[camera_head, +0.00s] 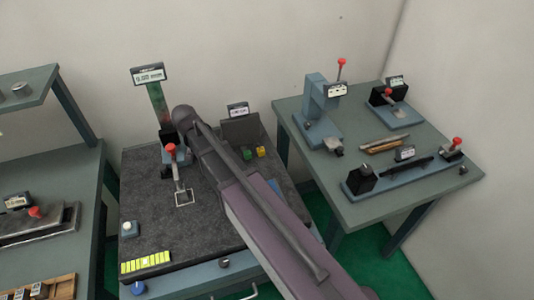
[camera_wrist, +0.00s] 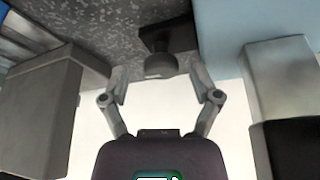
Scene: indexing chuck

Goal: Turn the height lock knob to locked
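In the wrist view my gripper (camera_wrist: 160,88) is open, its two fingers apart with nothing between them. A dark block with a short grey round knob (camera_wrist: 160,66) is just beyond the fingertips, roughly centred between them. I cannot tell whether the fingers touch it, or whether it is the height lock knob. In the head view a height gauge stands on the dark speckled plate (camera_head: 150,222), with a green column (camera_head: 158,103) and a display (camera_head: 148,75) that appears to read 0.00 mm. My arm covers the area right of the gauge and hides my gripper there.
A grey block (camera_wrist: 42,105) at left and a pale grey block (camera_wrist: 280,75) at right flank my gripper closely. In the head view a red-topped lever (camera_head: 172,165) stands beside my arm. A right-hand table (camera_head: 430,125) holds several fixtures; a shelved bench (camera_head: 75,165) stands left.

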